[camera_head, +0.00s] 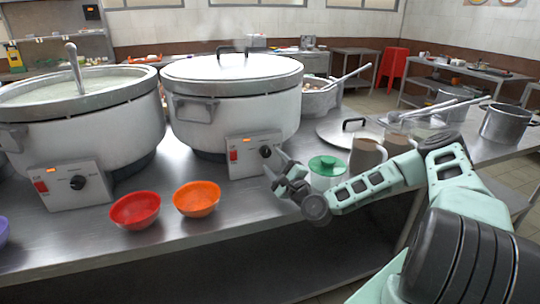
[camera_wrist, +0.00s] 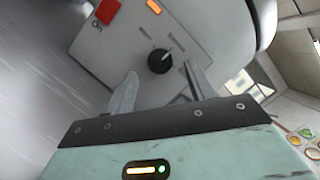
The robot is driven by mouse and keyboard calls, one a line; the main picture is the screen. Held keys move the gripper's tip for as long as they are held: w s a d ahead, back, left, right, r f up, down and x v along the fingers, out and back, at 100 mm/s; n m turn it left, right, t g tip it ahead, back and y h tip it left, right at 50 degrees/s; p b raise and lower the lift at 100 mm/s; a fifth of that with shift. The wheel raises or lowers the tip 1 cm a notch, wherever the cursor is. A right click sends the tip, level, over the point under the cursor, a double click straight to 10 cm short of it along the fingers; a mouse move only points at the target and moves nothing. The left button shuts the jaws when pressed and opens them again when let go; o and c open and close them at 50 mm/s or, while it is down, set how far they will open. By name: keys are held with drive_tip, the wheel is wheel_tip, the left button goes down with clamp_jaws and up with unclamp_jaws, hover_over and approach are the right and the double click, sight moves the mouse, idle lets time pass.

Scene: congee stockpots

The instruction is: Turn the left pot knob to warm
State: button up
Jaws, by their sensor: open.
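The left pot (camera_head: 85,125) is a large white stockpot, open and full of pale congee with a ladle in it. Its control box has a black knob (camera_head: 77,182) and a red switch (camera_head: 41,187). The right pot (camera_head: 235,105) is lidded and has a similar box with a black knob (camera_head: 265,152). My gripper (camera_head: 277,172) is at the right pot's box, away from the left pot. In the wrist view my open gripper (camera_wrist: 163,82) has a finger on either side below a black knob (camera_wrist: 159,61) with a pale pointer. Contact cannot be told.
A red bowl (camera_head: 135,210) and an orange bowl (camera_head: 196,199) stand on the steel counter in front of the pots.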

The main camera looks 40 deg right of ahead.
sight(267, 154)
drive_tip(key=shift+x, duration=1.6)
drive_tip(key=c, duration=1)
